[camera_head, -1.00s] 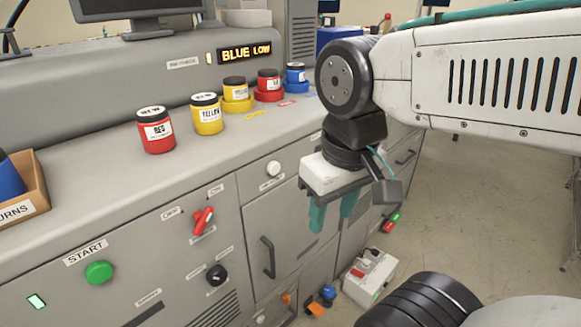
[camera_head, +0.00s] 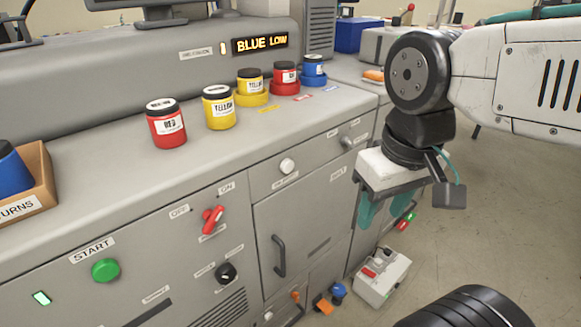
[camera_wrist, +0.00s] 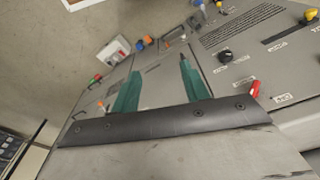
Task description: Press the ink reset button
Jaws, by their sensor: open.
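A round white button (camera_head: 287,166) is set in the upper panel of the grey cabinet front, with a small label under it that I cannot read for certain. It may be the ink reset button. I cannot make it out in the wrist view. My gripper (camera_head: 380,214) hangs to the right of the button and lower in the picture, with its teal fingers pointing down. It is open and empty, apart from the panel. The fingers also show spread in the wrist view (camera_wrist: 158,68). A lit display (camera_head: 260,44) reads BLUE LOW.
Red (camera_head: 166,123) and yellow (camera_head: 219,107) ink jars stand on the counter, with several more behind. The front also has a red switch (camera_head: 213,217), a black knob (camera_head: 226,273), a green START button (camera_head: 105,270) and a door handle (camera_head: 279,256). A white box (camera_head: 382,280) is low at right.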

